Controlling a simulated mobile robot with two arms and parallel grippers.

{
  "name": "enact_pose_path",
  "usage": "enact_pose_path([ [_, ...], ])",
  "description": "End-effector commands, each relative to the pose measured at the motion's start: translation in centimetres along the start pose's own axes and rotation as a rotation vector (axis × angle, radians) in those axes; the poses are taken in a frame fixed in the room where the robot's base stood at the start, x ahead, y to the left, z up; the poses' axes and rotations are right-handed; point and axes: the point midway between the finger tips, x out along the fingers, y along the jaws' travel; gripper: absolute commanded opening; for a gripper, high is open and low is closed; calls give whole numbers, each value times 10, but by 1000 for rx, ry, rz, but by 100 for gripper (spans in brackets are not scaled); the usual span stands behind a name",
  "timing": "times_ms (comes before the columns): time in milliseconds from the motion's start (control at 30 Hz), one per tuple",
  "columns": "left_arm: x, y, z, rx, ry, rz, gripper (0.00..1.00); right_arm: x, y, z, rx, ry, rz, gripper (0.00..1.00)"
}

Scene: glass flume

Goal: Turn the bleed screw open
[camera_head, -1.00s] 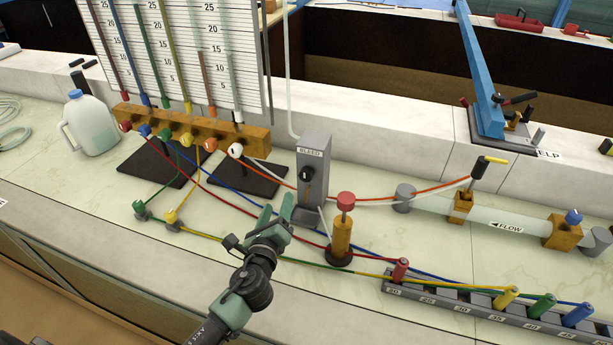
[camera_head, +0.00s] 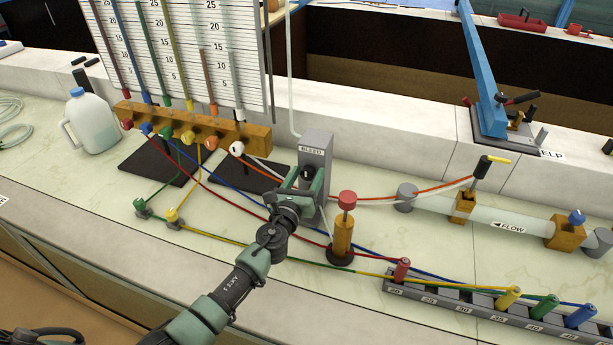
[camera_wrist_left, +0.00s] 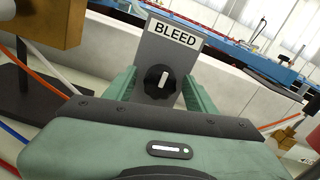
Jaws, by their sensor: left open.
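The bleed screw is a black round knob with a pale bar across it. It sits on the front of a grey post labelled BLEED (camera_head: 315,148). In the left wrist view the knob (camera_wrist_left: 160,81) shows between my fingers, its pale bar nearly upright with a slight tilt. My left gripper (camera_head: 308,180) is open at the front of the post, with one finger on each side of the knob. In the left wrist view the gripper (camera_wrist_left: 160,92) shows a gap between each finger and the knob. Whether the fingertips touch the post is hidden.
A brass pump with a red knob (camera_head: 346,200) stands close to the right of my left gripper. A brass manifold (camera_head: 190,130) with coloured tubes is at the left. Tubes cross the bench around the post. A rack (camera_head: 450,303) with coloured plugs lies at the front right.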

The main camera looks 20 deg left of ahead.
Motion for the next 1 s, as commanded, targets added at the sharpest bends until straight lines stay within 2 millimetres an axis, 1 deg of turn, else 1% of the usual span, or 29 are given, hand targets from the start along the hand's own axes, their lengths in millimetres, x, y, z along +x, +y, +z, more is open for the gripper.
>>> enact_pose_path([
  [100,0,0,0,-1,0,0,56,0,0,0,0,0,0,0],
  [133,0,0,0,-1,0,0,53,0,0,0,0,0,0,0],
  [167,0,0,0,-1,0,1,44,0,0,0,0,0,0,0],
  [200,0,0,0,-1,0,1,33,0,0,0,0,0,0,0],
  [267,0,0,0,-1,0,1,17,0,0,0,0,0,0,0],
  [300,0,0,0,-1,0,1,6,0,0,0,0,0,0,0],
  [333,0,0,0,-1,0,1,0,0,0,0,0,0,0,0],
  [667,-1,0,-1,-40,0,1,0,2,3,1,-1,0,4,0],
  [867,-1,1,-2,-149,0,1,0,7,5,1,-2,0,5,0],
  [1000,-1,0,-2,-263,0,1,0,11,5,2,-2,0,5,0],
])
